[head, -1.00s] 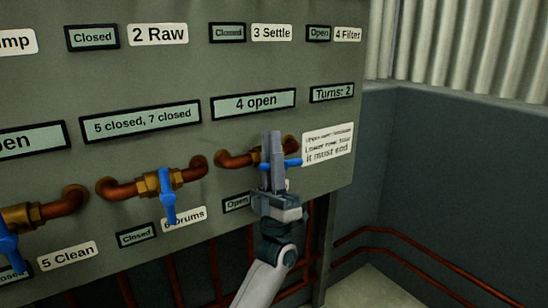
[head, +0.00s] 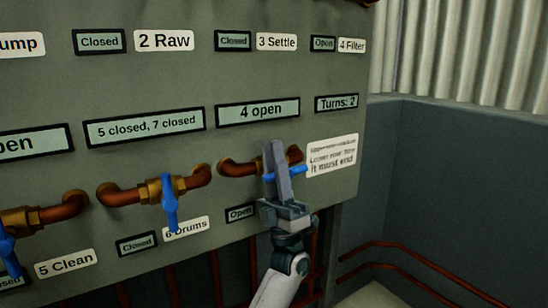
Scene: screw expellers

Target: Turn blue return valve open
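The rightmost valve in the lower row has a blue handle (head: 293,170) that lies sideways, pointing right, on a copper pipe with a brass body (head: 293,154). The small display (head: 240,213) below it reads "Open"; the label beside it is hidden by my gripper, so I cannot read the valve's name.
Another blue handle (head: 7,245) is at the left edge. Displays above read "4 open" (head: 258,111) and "Turns: 2" (head: 337,103). Right of the panel is a dark wall (head: 455,190).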

